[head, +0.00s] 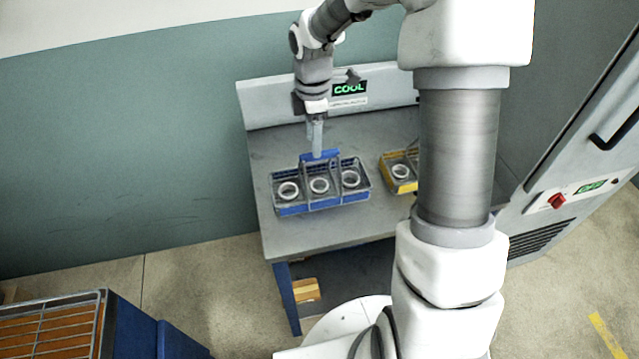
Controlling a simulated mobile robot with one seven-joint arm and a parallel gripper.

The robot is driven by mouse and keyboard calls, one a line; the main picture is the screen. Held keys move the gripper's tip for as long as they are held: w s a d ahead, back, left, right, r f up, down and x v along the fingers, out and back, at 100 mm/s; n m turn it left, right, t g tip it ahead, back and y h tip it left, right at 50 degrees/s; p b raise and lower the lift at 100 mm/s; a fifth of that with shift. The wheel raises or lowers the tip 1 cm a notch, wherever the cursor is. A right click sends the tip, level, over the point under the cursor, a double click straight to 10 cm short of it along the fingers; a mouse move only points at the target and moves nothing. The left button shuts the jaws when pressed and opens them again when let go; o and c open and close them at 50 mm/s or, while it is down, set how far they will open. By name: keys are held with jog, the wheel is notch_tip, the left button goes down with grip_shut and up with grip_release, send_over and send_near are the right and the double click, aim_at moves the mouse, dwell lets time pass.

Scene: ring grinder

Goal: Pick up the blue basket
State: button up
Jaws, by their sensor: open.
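The blue basket (320,206) stands on the grey table in the head view. My gripper (316,146) points down right at the blue grip, at the handle's top. My gripper is open; its fingers are small and I cannot tell whether they touch the handle.
A yellow basket (399,179) with a ring stands to the right, partly hidden by my arm. A panel reading COOL (350,88) stands behind the table (262,150). A grey cabinet (570,150) is at right, a wire rack (50,325) at lower left. Bare tabletop lies left of the basket.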

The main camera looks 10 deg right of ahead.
notch_tip(320, 180, down, 3)
jog(key=shift+f, duration=0.2)
jog(key=f, duration=0.2)
jog(key=d+f, duration=0.1)
jog(key=f, duration=0.1)
jog(key=shift+s+d+f, duration=0.1)
jog(key=shift+s+f, duration=0.05)
jog(key=shift+f, duration=0.55)
grip_shut()
jog(key=shift+r, duration=0.1)
dwell(0.7)
